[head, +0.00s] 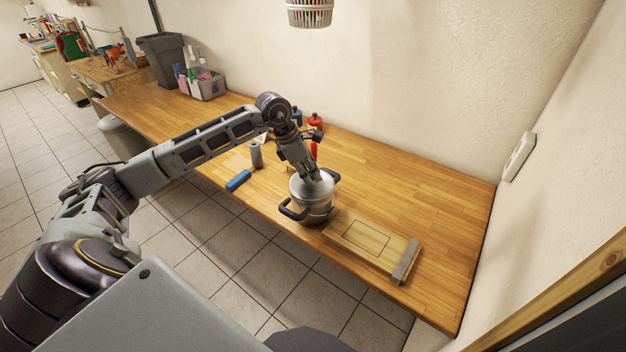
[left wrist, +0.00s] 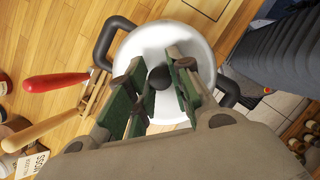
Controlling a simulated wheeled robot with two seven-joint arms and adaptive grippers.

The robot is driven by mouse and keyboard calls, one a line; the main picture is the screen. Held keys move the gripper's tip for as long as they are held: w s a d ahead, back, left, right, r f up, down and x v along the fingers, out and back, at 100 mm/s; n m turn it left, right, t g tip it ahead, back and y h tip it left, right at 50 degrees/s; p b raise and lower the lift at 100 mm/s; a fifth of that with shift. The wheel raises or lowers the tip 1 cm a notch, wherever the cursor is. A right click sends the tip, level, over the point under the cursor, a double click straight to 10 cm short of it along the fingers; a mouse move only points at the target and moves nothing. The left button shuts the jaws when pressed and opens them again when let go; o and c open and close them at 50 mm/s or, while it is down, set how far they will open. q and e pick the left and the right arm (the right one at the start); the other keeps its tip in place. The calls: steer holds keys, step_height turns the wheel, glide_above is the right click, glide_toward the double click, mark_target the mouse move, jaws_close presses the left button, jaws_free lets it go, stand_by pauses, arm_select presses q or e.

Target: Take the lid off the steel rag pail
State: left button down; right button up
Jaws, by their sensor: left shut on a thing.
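The steel rag pail (head: 313,206) stands upright near the front edge of the wooden bench, with dark handles on two sides. Its pale round lid (left wrist: 190,42) is on top of it, with a dark knob (left wrist: 159,77) at the middle. My left gripper (head: 313,177) comes down on the lid from above. In the left wrist view its green-padded fingers (left wrist: 158,80) are shut on the knob, one on each side. The lid looks seated on the pail, though the gripper hides part of the rim. My right gripper is in neither view.
A wooden board with a grey end block (head: 405,262) lies right of the pail. A blue cylinder (head: 238,180), a grey can (head: 256,155) and red-handled tools (left wrist: 55,82) are to the left and behind. The bench's right part is clear.

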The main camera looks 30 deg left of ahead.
mark_target(310, 175)
arm_select(q)
steer(key=shift+r, duration=0.1)
steer(key=shift+r+b, duration=0.8)
steer(key=shift+r, duration=4.1)
